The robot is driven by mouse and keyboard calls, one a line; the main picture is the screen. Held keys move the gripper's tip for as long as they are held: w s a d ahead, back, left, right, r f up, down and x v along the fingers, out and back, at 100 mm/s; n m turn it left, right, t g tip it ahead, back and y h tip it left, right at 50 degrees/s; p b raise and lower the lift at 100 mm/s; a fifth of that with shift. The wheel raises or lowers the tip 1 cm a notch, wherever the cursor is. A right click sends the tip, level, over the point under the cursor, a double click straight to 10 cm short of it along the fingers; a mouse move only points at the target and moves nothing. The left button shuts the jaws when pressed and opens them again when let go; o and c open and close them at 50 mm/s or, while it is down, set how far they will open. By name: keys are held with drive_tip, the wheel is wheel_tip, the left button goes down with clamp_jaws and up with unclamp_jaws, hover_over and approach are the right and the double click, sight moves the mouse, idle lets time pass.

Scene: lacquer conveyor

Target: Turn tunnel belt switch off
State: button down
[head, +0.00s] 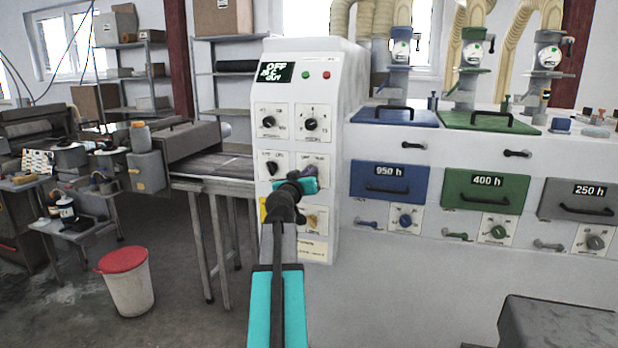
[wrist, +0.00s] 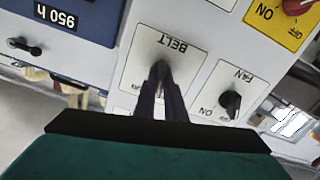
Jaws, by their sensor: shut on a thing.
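The BELT switch plate (wrist: 142,55) shows upside down in the wrist view. My gripper (wrist: 162,88) is straight in front of it, its dark fingers shut on the belt knob (wrist: 160,68). The fingers hide most of the knob and some of the plate's lettering, so I cannot tell which way the knob points. In the head view my gripper (head: 311,178) is at the right side of the white control panel (head: 342,85) and covers most of that switch's plate (head: 320,158).
The FAN switch (wrist: 230,103) is close beside the belt switch. A red switch (wrist: 297,5) sits on a yellow plate. Blue (head: 388,182) and green drawers (head: 486,191) are to the right, and a red-lidded bin (head: 127,285) stands left.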

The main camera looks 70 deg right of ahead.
drive_tip(key=shift+a+f+n, duration=0.1)
drive_tip(key=shift+f+n, duration=0.1)
drive_tip(key=shift+n, duration=1.4)
drive_tip(key=c, duration=1.8)
unclamp_jaws()
drive_tip(key=shift+w+r, duration=0.1)
drive_tip(key=shift+a, duration=0.15)
drive_tip(key=a+b, duration=0.2)
drive_tip(key=a, duration=0.2)
drive_tip(key=a+b, duration=0.2)
drive_tip(key=a, duration=0.3)
drive_tip(key=a+b, duration=0.2)
drive_tip(key=a, duration=0.2)
drive_tip(key=shift+s+a+b, duration=0.15)
drive_tip(key=shift+s+b, duration=0.25)
